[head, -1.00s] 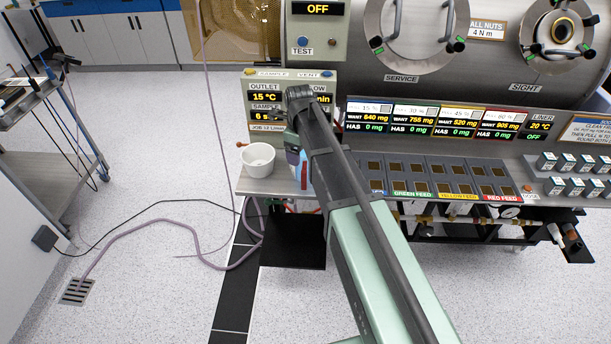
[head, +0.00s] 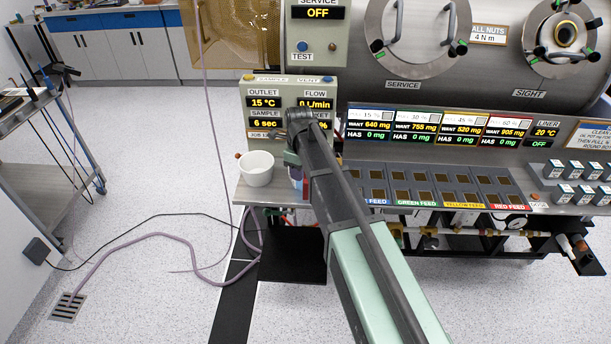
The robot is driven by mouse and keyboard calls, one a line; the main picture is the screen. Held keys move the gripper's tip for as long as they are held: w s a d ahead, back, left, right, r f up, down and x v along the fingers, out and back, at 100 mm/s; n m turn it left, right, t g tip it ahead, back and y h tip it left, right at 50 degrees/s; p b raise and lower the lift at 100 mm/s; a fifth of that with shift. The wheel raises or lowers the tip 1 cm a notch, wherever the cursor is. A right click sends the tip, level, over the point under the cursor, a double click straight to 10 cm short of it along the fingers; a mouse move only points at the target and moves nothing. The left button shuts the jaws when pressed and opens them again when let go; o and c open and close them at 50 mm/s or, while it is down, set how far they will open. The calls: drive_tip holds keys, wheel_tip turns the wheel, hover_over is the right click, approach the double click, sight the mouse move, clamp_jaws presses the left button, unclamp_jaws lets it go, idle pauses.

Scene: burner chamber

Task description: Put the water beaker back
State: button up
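A white, open-topped cup (head: 256,170), probably the water beaker, stands upright on the left end of the grey shelf (head: 250,192), below the outlet and flow panel. A small brown-orange knob shows at its left edge. My gripper (head: 293,159) is mostly hidden behind my forearm, just right of the cup. Its fingers cannot be made out, so I cannot tell if it is open or shut. A small pale-blue and white item (head: 296,177) shows below it, partly covered by my arm. I cannot tell whether the gripper touches it.
The outlet panel (head: 262,103) reads 15 °C and 6 sec; flow reads 0 L/min. Feed trays (head: 430,185) and several small boxed items (head: 575,180) lie to the right. A hose (head: 160,236) and cable cross the open floor. A trolley (head: 50,180) stands left.

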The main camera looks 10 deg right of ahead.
clamp_jaws()
idle(0.9)
